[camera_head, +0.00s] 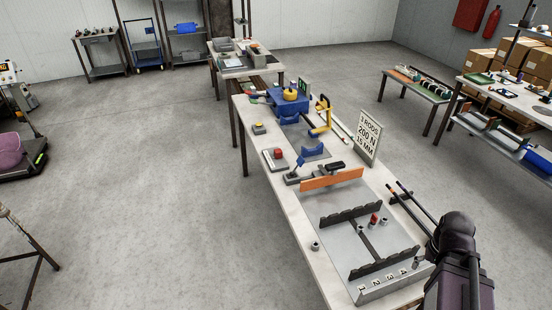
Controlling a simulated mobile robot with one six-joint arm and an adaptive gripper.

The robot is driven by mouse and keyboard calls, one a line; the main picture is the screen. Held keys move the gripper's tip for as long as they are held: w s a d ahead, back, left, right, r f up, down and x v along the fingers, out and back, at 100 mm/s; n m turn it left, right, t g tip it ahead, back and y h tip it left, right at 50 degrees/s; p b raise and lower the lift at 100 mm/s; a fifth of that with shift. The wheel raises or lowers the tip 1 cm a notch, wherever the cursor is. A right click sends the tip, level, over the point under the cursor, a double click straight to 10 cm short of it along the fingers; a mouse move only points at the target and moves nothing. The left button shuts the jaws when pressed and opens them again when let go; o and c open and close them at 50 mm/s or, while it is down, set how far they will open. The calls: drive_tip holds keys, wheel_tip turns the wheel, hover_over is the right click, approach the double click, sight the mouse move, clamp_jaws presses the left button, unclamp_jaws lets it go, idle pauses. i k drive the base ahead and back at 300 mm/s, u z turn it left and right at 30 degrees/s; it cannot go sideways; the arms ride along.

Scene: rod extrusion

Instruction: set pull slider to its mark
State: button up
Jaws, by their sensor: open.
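I cannot tell for certain which part is the pull slider, and no mark for it can be made out at this size. A black piece (335,167) sits on a dark bar behind an orange plate (332,180) at mid-bench. A small red-topped part (374,220) stands in the grey notched fixture (343,236) at the near end. A white sign (368,136) reads "3 RODS 200 N 15 MM". My arm (458,280) rises at the lower right, beside the bench's near right edge. My gripper cannot be made out.
A blue machine (290,102) with a yellow part stands farther back on the long bench (297,222). A box with a red button (275,158) is near its left edge. Two dark rods (412,204) show beside my arm.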

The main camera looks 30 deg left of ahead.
sight(278, 153)
drive_tip(key=k, duration=1.3)
drive_tip(key=u, duration=0.4)
drive_tip(key=i, duration=0.45)
drive_tip(key=u, duration=0.55)
drive_tip(key=i, duration=1)
drive_tip(key=z, duration=0.05)
